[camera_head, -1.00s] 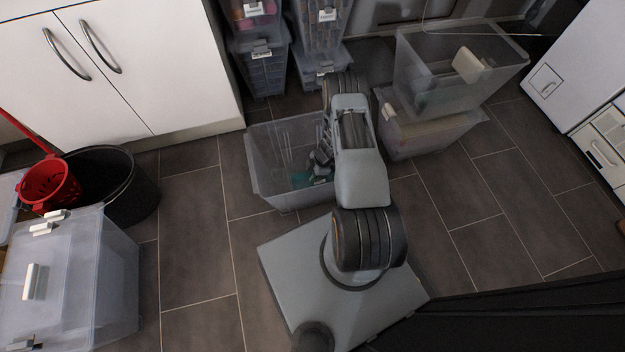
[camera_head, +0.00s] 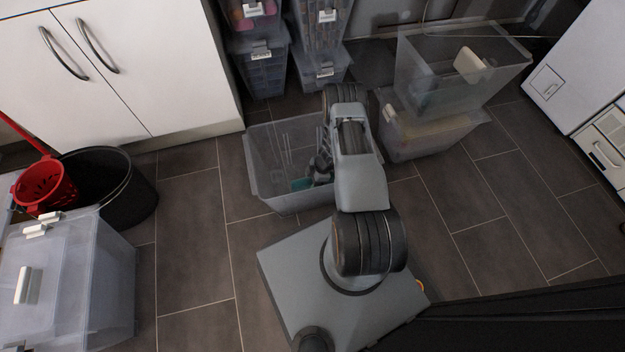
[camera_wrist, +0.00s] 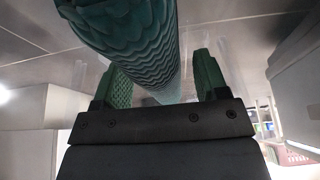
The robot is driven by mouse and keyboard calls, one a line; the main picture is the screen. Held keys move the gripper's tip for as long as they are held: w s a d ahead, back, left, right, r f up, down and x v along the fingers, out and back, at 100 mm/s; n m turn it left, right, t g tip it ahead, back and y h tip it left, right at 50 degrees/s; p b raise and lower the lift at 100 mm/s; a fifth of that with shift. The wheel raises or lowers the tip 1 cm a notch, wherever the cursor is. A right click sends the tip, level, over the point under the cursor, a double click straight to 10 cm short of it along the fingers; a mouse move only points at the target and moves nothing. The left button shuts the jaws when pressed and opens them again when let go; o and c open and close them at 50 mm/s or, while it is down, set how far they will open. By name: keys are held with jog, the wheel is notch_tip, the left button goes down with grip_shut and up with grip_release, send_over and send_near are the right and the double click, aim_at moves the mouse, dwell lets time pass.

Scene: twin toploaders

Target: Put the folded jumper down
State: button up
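The folded jumper is a teal, ribbed knit bundle (camera_wrist: 140,40). In the wrist view it runs from the top edge down between the two green fingers of my gripper (camera_wrist: 160,70). A gap shows between it and the right finger, and it meets or overlaps the left finger. The fingers stand apart. In the head view a small teal patch (camera_head: 301,184) shows low inside the clear open bin (camera_head: 262,160), beside my dark gripper (camera_head: 320,170). My arm hides most of the gripper and the bin's right side. Whether the jumper rests on the bin's bottom is unclear.
Stacked clear boxes (camera_head: 440,135) stand right of the bin, and more boxes (camera_head: 262,72) stand behind it. A white cabinet (camera_head: 120,70) is at back left. A black bucket (camera_head: 120,200), red basket (camera_head: 45,187) and lidded box (camera_head: 70,275) are at left. Floor between is clear.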

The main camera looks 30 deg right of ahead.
jog(key=shift+r, duration=0.1)
jog(key=shift+r+p, duration=0.25)
jog(key=shift+p, duration=0.1)
jog(key=p+v, duration=0.5)
jog(key=v, duration=0.6)
jog(key=w+d+r+m+t+h, duration=0.1)
jog(key=w+r+m+t+h, duration=0.1)
jog(key=w+r, duration=0.45)
jog(key=w+d+r+m+t+h, duration=0.1)
jog(key=w+d+r+t+h, duration=0.15)
jog(key=r, duration=0.65)
notch_tip(320, 180, up, 17)
jog(key=a+m+h, duration=0.2)
jog(key=m+h, duration=0.2)
jog(key=m, duration=0.2)
jog(key=s+a+r+m+g+y, duration=0.1)
jog(key=s+a+r+m, duration=0.1)
jog(key=s+a+r, duration=0.2)
jog(key=s+a+r+m+y, duration=0.1)
jog(key=s+a+r, duration=0.3)
jog(key=s, duration=0.6)
jog(key=s+a+r+m+g+y, duration=0.1)
jog(key=s+a+r+m+y, duration=0.1)
jog(key=s+a, duration=0.4)
jog(key=shift+s+a+r+m+g, duration=0.3)
jog(key=shift+s+r+m+g, duration=0.05)
jog(key=shift+s+r+m, duration=0.6)
